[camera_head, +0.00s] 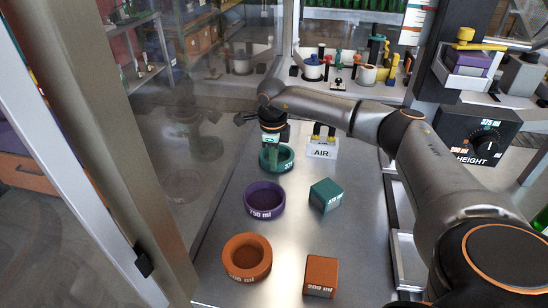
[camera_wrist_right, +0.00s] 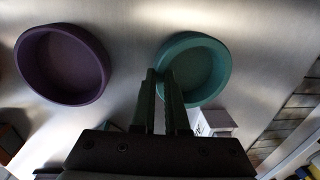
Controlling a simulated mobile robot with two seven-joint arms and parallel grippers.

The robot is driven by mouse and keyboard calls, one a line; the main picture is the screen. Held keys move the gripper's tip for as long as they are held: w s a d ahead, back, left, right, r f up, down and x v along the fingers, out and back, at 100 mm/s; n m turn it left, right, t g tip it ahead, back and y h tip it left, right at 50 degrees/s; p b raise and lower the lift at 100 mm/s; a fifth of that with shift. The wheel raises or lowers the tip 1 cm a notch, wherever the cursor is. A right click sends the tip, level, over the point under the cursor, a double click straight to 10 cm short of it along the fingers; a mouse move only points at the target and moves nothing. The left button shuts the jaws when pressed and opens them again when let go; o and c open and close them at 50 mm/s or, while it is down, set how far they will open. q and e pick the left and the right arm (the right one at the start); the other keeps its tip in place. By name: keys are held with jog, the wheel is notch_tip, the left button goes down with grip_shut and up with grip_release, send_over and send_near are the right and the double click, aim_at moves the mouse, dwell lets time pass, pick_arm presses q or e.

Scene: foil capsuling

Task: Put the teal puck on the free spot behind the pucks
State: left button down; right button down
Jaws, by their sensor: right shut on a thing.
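The teal puck (camera_head: 284,164), a shallow round dish, is behind the purple puck (camera_head: 264,207) on the metal worktop. The orange puck (camera_head: 247,268) is nearest the front. My right gripper (camera_head: 271,147) reaches down at the teal puck with its jaws shut on its rim. In the right wrist view, the fingers (camera_wrist_right: 170,82) cross the near left rim of the teal puck (camera_wrist_right: 203,72); the purple puck (camera_wrist_right: 62,65) lies apart to the left. I cannot tell whether the teal puck touches the worktop. My left gripper is not in view.
A teal block (camera_head: 325,195) and an orange block (camera_head: 320,275) stand right of the pucks. A white AIR block (camera_head: 322,150) stands right of the teal puck. A glass panel (camera_head: 200,150) bounds the left. A black HEIGHT dial box (camera_head: 476,137) is at right.

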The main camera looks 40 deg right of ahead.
jog(key=c, duration=0.9)
grip_release()
jog(key=shift+c, duration=0.2)
notch_tip(320, 180, up, 12)
jog(key=a+b, duration=0.1)
jog(key=shift+s+b, duration=0.35)
jog(key=shift+s, duration=0.05)
